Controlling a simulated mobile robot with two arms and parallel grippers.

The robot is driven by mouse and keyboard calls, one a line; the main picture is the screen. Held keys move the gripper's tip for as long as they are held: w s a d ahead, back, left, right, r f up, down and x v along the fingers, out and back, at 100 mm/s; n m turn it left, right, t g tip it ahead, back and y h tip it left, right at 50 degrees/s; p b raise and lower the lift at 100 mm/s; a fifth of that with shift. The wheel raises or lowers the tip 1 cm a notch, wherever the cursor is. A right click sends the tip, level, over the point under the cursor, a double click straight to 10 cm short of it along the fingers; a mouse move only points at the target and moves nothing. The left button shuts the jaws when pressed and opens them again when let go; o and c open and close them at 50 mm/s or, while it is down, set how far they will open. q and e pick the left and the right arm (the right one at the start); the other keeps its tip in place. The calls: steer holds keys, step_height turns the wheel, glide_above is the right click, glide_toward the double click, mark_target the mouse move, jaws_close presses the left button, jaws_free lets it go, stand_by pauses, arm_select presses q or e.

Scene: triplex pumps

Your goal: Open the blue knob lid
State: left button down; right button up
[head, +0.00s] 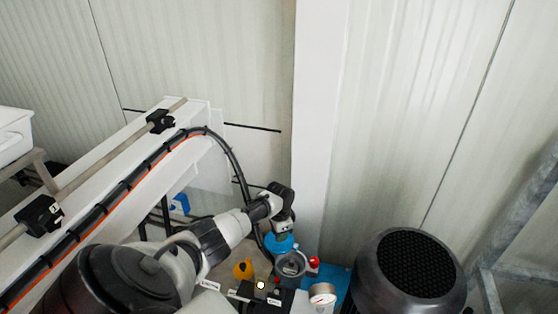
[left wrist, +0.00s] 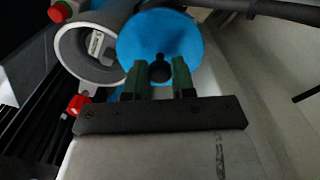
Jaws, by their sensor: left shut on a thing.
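The blue lid (left wrist: 158,36) is a round disc with a dark knob (left wrist: 160,70) in the left wrist view. My left gripper (left wrist: 159,78) has its green fingers on either side of the knob and is shut on it. A grey round opening (left wrist: 64,50) shows beside the lid, uncovered for the most part, with the lid's edge overlapping its rim in the picture. In the head view the blue lid (head: 280,244) is below my left gripper (head: 282,228), just behind the grey cup (head: 291,266). My right gripper is out of view.
A red knob (head: 314,262), a pressure gauge (head: 322,293) and a yellow part (head: 243,268) stand close around the cup. A large dark motor (head: 408,270) is at the right. A white beam with black cables (head: 120,185) runs along the left, and a wall is behind.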

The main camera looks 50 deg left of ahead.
arm_select(q)
steer(key=c, duration=0.9)
jaws_free()
steer(key=shift+r, duration=0.15)
steer(key=shift+r, duration=0.35)
step_height(320, 180, up, 10)
steer(key=shift+f+p, duration=0.1)
steer(key=shift+p, duration=1)
